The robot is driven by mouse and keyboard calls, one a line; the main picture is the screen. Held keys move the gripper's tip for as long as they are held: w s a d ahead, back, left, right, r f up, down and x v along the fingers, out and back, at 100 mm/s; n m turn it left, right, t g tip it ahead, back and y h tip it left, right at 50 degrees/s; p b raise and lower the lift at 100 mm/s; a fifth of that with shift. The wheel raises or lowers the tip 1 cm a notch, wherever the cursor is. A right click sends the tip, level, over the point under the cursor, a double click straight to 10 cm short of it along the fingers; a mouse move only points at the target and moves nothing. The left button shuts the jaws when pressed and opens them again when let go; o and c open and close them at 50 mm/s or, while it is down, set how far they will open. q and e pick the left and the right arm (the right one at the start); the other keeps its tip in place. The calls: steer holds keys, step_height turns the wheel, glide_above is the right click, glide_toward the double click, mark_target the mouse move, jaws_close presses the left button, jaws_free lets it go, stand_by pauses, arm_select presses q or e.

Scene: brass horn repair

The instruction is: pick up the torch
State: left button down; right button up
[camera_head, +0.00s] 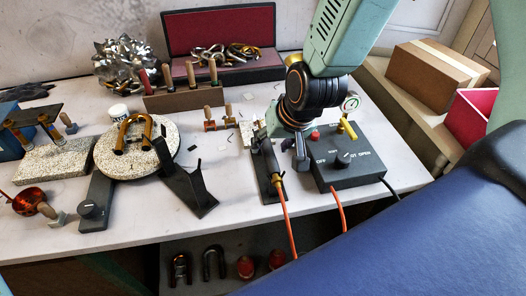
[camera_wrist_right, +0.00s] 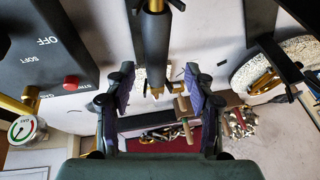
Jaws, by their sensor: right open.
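The torch (camera_wrist_right: 153,45) is a dark cylinder with brass parts at its ends, seen in the right wrist view. In the head view, its brass hose end (camera_head: 277,182) shows at the stand (camera_head: 268,194), with an orange hose running down over the table's front edge. My right gripper (camera_wrist_right: 158,82) is open, with one finger on each side of the torch's line and a gap to each. In the head view my right gripper (camera_head: 287,138) hangs above the stand and partly hides the torch. My left gripper is not in view.
A dark control box (camera_head: 350,160) with knobs and a gauge (camera_head: 351,102) stands close on the right. A round speckled slab (camera_head: 104,165) bears a brass U-shaped piece (camera_head: 133,131). A wooden tool rack (camera_head: 184,97) is behind. The tabletop at front centre (camera_head: 230,212) is clear.

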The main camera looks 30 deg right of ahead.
mark_target(272, 151)
steer(key=x, duration=0.3)
steer(key=shift+d+f+b, duration=0.35)
steer(key=shift+f, duration=0.3)
steer(key=shift+w+a+f, duration=0.15)
steer(key=shift+a+f, duration=0.1)
steer(key=shift+w+f, duration=0.1)
steer(key=shift+w, duration=0.2)
steer(key=shift+s, duration=0.3)
steer(key=c, duration=0.6)
steer(key=shift+w, duration=0.1)
jaws_close()
